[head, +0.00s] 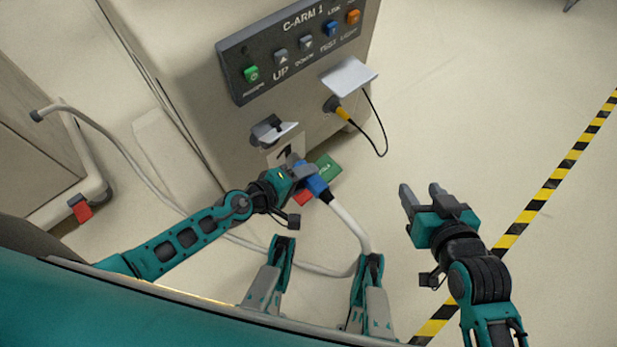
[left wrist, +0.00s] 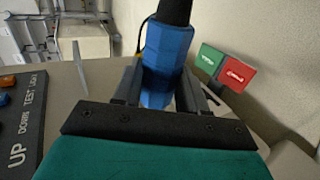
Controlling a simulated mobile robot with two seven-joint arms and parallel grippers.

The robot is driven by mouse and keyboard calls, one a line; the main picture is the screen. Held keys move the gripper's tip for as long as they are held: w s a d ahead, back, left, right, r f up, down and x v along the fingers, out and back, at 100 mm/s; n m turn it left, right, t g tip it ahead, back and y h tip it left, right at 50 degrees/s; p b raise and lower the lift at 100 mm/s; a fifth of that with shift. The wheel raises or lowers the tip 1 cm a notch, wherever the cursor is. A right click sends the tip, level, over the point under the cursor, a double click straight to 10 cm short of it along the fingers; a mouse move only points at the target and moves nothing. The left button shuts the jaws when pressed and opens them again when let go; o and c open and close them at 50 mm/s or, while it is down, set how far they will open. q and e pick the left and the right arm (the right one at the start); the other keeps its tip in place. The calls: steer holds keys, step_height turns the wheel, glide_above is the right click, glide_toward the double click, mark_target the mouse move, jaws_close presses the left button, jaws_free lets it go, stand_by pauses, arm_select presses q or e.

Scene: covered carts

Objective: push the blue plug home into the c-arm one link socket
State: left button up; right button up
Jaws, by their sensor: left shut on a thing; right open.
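The blue plug (head: 317,187) is between the fingers of my left gripper (head: 303,178), which is shut on it, low in front of the C-arm 1 cart (head: 205,95). In the left wrist view the plug (left wrist: 167,62) stands between the fingers, its dark cable end at the top and its front end hidden. A grey flap (head: 275,133) and a pale card with a dark mark (head: 285,151) are on the cart face just above this gripper. The socket opening is not visible, so I cannot tell how the plug sits to it. My right gripper (head: 421,190) is open and empty.
The button panel (head: 295,50) is above. Green (head: 326,167) and red tags are beside the plug. The pale plug cable (head: 350,228) runs down to the floor. Striped tape (head: 545,190) crosses clear floor at right.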

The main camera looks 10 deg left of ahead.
mark_target(287, 163)
arm_select(q)
steer(key=shift+s+f, duration=0.3)
steer(key=shift+s, duration=0.1)
steer(key=shift+f, duration=0.1)
steer(key=shift+w+a+b, duration=0.6)
steer(key=shift+w+a, duration=0.45)
steer(key=shift+a, duration=0.15)
steer(key=shift+w+a+r+b, duration=0.25)
steer(key=shift+w+a+b, duration=0.1)
steer(key=shift+w+a, duration=0.65)
steer(key=shift+s, duration=0.1)
steer(key=shift+w+a+r+b, duration=0.1)
steer(key=shift+w+a+b, duration=0.55)
steer(key=shift+a, duration=0.2)
steer(key=shift+w+a+b, duration=0.5)
steer(key=shift+w+a, duration=0.1)
steer(key=shift+a, duration=0.2)
stand_by(0.5)
steer(key=o, duration=1.3)
